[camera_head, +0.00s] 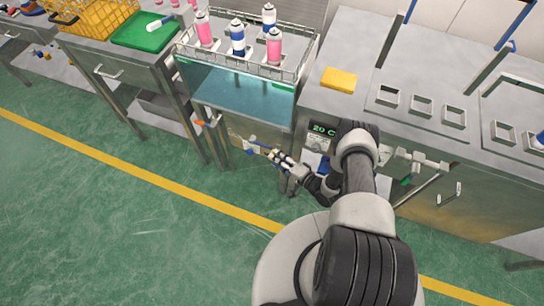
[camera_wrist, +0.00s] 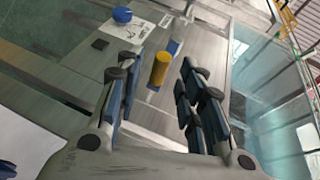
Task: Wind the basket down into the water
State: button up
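The wire basket (camera_head: 252,60) holds several pink and blue aerosol cans and sits at the top of the water tank, above the blue-green water (camera_head: 245,95) behind the glass. A crank on the tank's front has a blue arm (camera_head: 262,146) and a yellow grip (camera_wrist: 160,68). My gripper (camera_head: 273,154) is at the crank. In the wrist view my gripper (camera_wrist: 157,78) is open, and the yellow grip shows between its fingers with gaps on both sides. I cannot tell how deep the grip lies between them.
A metal bench with a 20 C display (camera_head: 322,130) and a yellow block (camera_head: 339,80) stands right of the tank. At left are a green tray (camera_head: 146,32) and a yellow crate (camera_head: 90,20). A blue knob (camera_wrist: 122,15) is near the crank. The green floor in front is clear.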

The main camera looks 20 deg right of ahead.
jog(key=shift+b+x, duration=0.4)
jog(key=shift+x, duration=1.55)
jog(key=shift+c, duration=0.2)
grip_shut()
jog(key=shift+s+f, duration=0.1)
